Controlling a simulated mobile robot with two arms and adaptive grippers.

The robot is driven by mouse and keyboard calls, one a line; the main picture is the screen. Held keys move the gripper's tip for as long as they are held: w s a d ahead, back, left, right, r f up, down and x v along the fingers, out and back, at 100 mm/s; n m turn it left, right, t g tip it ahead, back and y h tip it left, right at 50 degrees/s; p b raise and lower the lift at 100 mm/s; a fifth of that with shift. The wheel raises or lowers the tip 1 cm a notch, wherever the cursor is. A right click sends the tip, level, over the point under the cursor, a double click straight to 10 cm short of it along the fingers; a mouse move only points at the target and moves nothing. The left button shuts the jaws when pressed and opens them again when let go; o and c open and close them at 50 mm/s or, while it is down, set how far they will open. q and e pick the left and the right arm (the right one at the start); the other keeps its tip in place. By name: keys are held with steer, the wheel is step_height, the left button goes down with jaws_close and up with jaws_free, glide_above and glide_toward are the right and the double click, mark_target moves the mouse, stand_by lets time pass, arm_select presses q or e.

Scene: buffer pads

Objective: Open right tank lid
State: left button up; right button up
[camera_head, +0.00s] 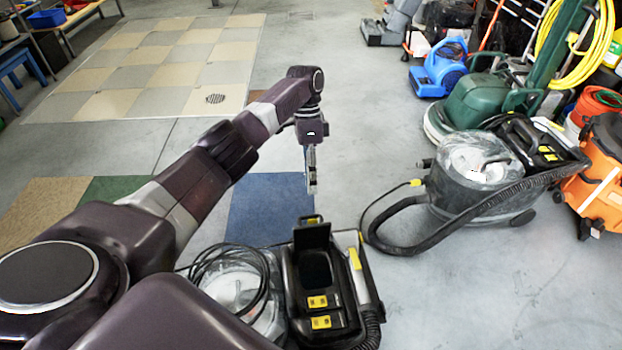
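A carpet machine (345,325) with a black top and yellow labels stands at the bottom centre. On its top a black lid (312,237) stands upright behind a dark opening. To the left of that top is a round, pale, translucent tank cover (236,287) with black cable coiled over it. A similar machine (465,185) with a clear round cover stands further right. My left gripper (312,188) points down beyond the near machine's upright lid, apart from it in the picture. It shows edge-on, so its opening cannot be told. My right gripper is not in view.
A blue mat (270,212) lies on the floor behind the near machine. A black hose (410,248) loops from the right machine. A green floor machine (478,102), a blue blower (438,72) and an orange machine (592,190) stand at right. The floor at centre back is clear.

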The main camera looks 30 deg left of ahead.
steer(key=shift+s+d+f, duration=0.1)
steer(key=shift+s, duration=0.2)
arm_select(q)
steer(key=v, duration=0.7)
steer(key=shift+r, duration=0.2)
steer(key=shift+a, duration=0.1)
